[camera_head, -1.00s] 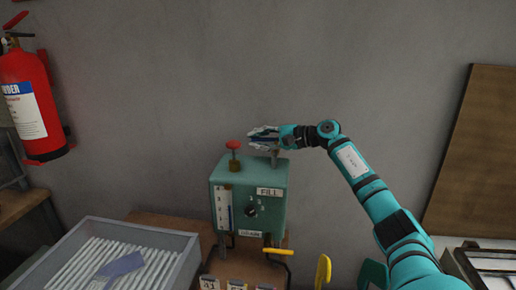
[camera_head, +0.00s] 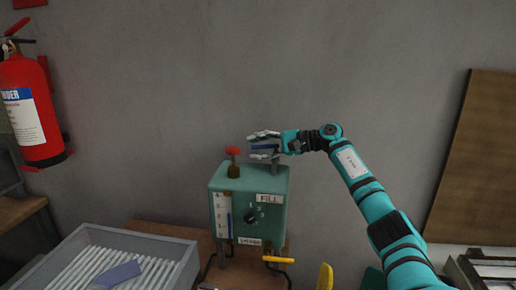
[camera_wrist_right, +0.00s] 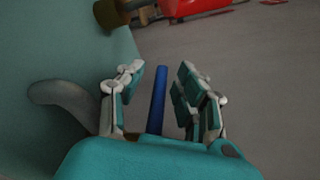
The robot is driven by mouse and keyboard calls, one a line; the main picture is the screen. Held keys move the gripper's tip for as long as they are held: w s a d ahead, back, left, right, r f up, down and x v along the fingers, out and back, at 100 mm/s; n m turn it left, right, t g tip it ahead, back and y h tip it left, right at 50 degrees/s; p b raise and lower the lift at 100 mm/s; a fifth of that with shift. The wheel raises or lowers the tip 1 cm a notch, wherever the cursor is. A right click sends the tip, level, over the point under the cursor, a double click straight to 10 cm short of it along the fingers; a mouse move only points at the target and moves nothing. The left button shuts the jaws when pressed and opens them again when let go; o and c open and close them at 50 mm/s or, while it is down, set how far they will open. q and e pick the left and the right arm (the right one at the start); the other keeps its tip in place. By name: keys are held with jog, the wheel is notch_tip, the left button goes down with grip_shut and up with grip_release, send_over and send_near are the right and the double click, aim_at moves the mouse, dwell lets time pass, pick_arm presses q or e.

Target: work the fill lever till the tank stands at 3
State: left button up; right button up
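The teal tank box (camera_head: 270,222) stands on a bench, with a FILL label and a small black dial on its front. Its white gauge (camera_head: 222,215) shows a blue column; the numbers are too small to read surely. The blue fill lever (camera_wrist_right: 157,98) sticks out near the top right of the box; it also shows in the head view (camera_head: 262,148). My right gripper (camera_wrist_right: 160,80) is open around the lever, one finger set on each side with gaps between. My left gripper is not in view.
A red-topped knob (camera_head: 233,152) stands on the box. A yellow handle (camera_head: 278,260) sticks out below its front. A grey tray (camera_head: 178,247) of white rods holds a blue-grey piece (camera_head: 120,274). A fire extinguisher (camera_head: 28,105) hangs at left.

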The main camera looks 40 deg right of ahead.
jog(key=v, duration=1.2)
dwell(6.8)
